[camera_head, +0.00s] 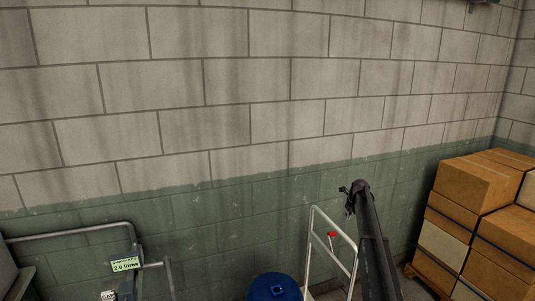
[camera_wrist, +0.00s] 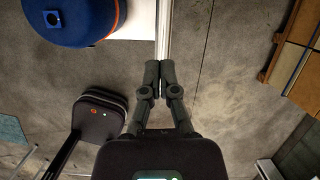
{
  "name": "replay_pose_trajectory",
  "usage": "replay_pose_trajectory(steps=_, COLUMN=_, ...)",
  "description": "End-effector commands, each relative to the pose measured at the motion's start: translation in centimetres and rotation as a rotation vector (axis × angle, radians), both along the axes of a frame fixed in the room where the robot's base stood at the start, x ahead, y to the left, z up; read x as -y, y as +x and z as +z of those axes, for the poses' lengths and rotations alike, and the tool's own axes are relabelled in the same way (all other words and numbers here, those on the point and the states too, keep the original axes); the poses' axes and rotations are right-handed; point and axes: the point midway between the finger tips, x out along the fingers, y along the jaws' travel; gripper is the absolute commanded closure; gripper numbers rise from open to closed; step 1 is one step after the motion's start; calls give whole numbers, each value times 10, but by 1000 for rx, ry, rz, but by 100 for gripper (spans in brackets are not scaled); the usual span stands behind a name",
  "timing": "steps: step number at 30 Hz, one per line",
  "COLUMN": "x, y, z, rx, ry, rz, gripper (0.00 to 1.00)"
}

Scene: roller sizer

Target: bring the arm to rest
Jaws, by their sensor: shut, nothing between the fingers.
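My gripper (camera_wrist: 160,72) shows in the wrist view with its two fingers together and nothing between them. Its tips overlap a pale rail in the picture; I cannot tell how far apart they are in depth. My dark arm (camera_head: 372,245) rises at the lower right of the head view, in front of the wall. The gripper's fingers cannot be made out there.
A blue round container (camera_head: 274,288) stands low in the head view and shows in the wrist view (camera_wrist: 62,28). A pale tubular frame (camera_head: 333,238) stands beside my arm. Stacked cartons (camera_head: 470,205) are at right. A metal railing (camera_head: 65,231) and display (camera_head: 125,265) are at left.

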Motion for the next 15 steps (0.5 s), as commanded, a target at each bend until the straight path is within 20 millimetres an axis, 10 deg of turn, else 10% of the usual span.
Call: replay_pose_trajectory(steps=15, x=-49, y=-87, z=-20, rx=-4, ry=-111, rz=401, gripper=100)
